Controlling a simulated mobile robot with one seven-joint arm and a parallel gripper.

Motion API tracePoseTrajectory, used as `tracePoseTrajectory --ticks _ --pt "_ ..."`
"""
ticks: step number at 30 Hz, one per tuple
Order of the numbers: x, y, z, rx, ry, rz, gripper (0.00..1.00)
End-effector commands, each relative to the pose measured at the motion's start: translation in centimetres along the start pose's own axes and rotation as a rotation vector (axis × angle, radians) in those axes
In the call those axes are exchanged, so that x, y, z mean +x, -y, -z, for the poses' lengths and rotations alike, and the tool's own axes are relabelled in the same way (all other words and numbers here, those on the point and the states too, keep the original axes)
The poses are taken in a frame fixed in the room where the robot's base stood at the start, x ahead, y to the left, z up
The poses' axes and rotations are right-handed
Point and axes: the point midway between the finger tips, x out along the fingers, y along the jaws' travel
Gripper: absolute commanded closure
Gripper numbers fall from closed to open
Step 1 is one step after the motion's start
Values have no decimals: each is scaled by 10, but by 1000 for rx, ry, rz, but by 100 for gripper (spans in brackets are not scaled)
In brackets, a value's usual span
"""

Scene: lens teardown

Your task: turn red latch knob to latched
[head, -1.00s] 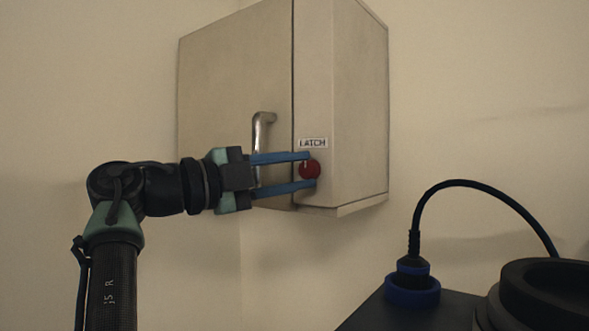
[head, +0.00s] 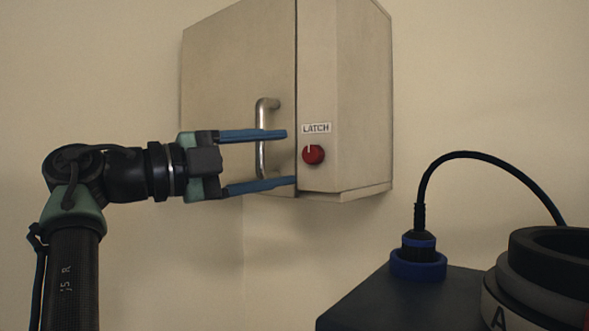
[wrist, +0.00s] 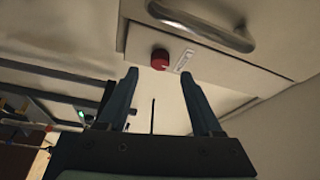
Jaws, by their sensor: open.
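The red latch knob (head: 313,155) sits on the narrow front strip of the wall cabinet (head: 345,100), just below a white label (head: 316,128) reading LATCH. A pale mark points up at the knob's top edge. My gripper (head: 290,157) is open and empty, its blue fingers apart and left of the knob, not touching it. In the wrist view the knob (wrist: 159,59) shows beyond and between the fingertips (wrist: 157,75), with the label (wrist: 184,60) beside it.
A metal door handle (head: 262,138) stands out from the cabinet door behind my fingers. At the lower right is a dark box (head: 400,300) with a blue-ringed cable plug (head: 418,260) and a dark ringed cylinder (head: 540,275). The wall right of the cabinet is clear.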

Motion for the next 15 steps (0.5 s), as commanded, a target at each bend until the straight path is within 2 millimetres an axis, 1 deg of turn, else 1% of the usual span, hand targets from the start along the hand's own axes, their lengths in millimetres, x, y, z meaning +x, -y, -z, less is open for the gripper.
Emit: tracePoseTrajectory --ticks 1,6,10,15 --pt "-15 -5 -2 2 3 3 33" --pt "-51 -3 -2 2 3 2 33" --pt "-72 -2 -1 1 3 1 33" --pt "-85 -1 0 1 1 0 33"
